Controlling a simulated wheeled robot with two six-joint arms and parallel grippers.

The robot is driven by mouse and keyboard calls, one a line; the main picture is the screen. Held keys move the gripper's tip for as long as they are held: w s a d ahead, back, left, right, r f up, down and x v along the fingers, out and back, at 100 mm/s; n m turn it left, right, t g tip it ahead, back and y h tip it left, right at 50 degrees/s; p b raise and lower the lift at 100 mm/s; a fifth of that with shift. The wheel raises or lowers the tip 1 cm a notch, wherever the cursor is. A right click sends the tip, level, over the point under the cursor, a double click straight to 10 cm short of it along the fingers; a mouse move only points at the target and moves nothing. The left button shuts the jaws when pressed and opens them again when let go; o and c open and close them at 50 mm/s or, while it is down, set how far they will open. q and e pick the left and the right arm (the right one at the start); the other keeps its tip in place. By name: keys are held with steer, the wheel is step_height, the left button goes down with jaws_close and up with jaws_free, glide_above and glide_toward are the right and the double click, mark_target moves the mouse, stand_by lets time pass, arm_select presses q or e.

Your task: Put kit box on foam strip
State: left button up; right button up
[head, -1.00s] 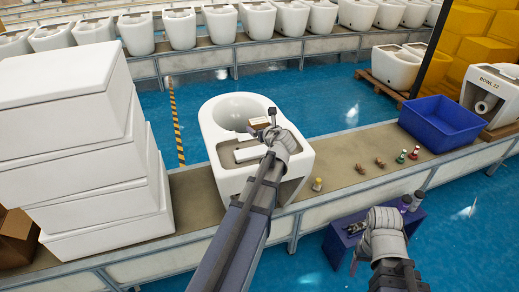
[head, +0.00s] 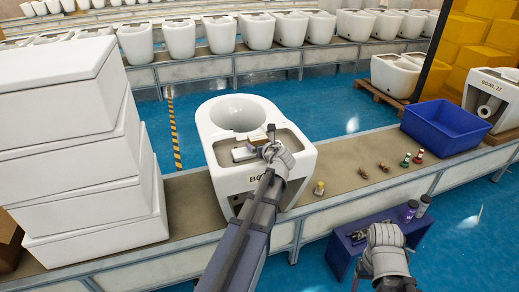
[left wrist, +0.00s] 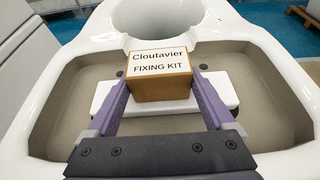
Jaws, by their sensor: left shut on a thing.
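The kit box (left wrist: 160,75) is a small brown carton with a white label reading "Cloutavier FIXING KIT". My left gripper (left wrist: 160,90) is shut on it, one purple finger on each side; the gripper also shows in the head view (head: 268,143). The foam strip (left wrist: 108,98) is a white block on the beige recessed floor behind the bowl opening of a white toilet (head: 226,178). The box is over the strip's middle and hides part of it; I cannot tell whether they touch. My right gripper (head: 384,238) is low at the right, away from the toilet; its fingers are unclear.
The toilet stands on a conveyor (head: 185,205). Stacked white boxes (head: 85,150) stand at its left. A yellow-topped bottle (head: 319,188), several small parts (head: 384,167) and a blue crate (head: 443,124) are at its right. A small purple table (head: 345,250) is in front.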

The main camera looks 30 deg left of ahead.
arm_select(q)
steer(key=shift+r, duration=0.1)
steer(key=o, duration=1)
steer(key=shift+f, duration=0.25)
steer(key=shift+o, duration=0.9)
steer(key=shift+r, duration=0.1)
steer(key=shift+r, duration=0.2)
steer(key=p+v, duration=0.4)
steer(key=v, duration=0.6)
steer(key=shift+s+d+r, duration=0.1)
steer(key=shift+s+r, duration=0.1)
steer(key=shift+p+v, duration=0.35)
steer(key=shift+v, duration=0.4)
